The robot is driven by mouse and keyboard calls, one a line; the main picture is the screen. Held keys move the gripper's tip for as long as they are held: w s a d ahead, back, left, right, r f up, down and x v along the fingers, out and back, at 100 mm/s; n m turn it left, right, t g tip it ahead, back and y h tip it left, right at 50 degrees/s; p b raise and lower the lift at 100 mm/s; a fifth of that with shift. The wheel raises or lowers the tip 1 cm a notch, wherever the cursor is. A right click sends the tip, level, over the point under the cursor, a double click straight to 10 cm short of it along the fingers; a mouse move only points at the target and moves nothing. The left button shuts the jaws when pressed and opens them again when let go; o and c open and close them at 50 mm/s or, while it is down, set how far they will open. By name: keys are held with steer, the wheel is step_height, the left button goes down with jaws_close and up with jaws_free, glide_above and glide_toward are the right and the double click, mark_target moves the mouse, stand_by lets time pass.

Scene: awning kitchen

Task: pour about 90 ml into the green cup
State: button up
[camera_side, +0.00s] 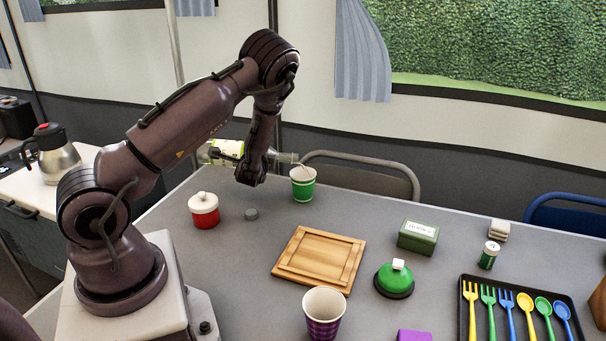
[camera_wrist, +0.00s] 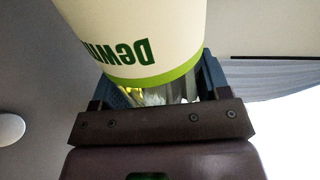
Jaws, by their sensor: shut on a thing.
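The green cup (camera_side: 303,189), with a white band and pale inside, stands upright on the table. My gripper (camera_wrist: 158,88) is shut on a clear bottle with a cream and green label (camera_wrist: 140,45). In the side view the bottle (camera_side: 226,149) lies nearly level, partly hidden behind my wrist. Its clear neck points right, with the mouth just above the green cup's rim. A thin pale streak shows between mouth and cup, perhaps liquid. The level inside the cup cannot be seen.
A red jar (camera_side: 204,212) and a small grey disc (camera_side: 251,214) stand left of the cup. A wooden board (camera_side: 320,259), purple checked cup (camera_side: 323,316), green bell-shaped thing (camera_side: 395,281), green box (camera_side: 418,237) and cutlery tray (camera_side: 468,325) are nearer or to the right.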

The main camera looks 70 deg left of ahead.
steer(key=shift+s+a+r, duration=0.1)
steer(key=shift+s+a, duration=0.1)
steer(key=shift+s, duration=0.3)
steer(key=shift+s+a, duration=0.1)
steer(key=shift+s, duration=0.05)
steer(key=shift+r+m, duration=0.4)
stand_by(1.8)
steer(key=shift+s+f+n, duration=0.2)
steer(key=shift+f+n, duration=0.5)
steer(key=shift+f, duration=0.15)
steer(key=shift+w+f+n+t+h, duration=0.15)
steer(key=shift+f+n+t, duration=0.05)
steer(key=shift+f+n, duration=0.2)
steer(key=shift+w+f+n+t+h, duration=0.1)
steer(key=shift+f+n+t+h, duration=0.1)
steer(key=shift+f+n, duration=0.15)
steer(key=shift+f, duration=0.1)
stand_by(0.6)
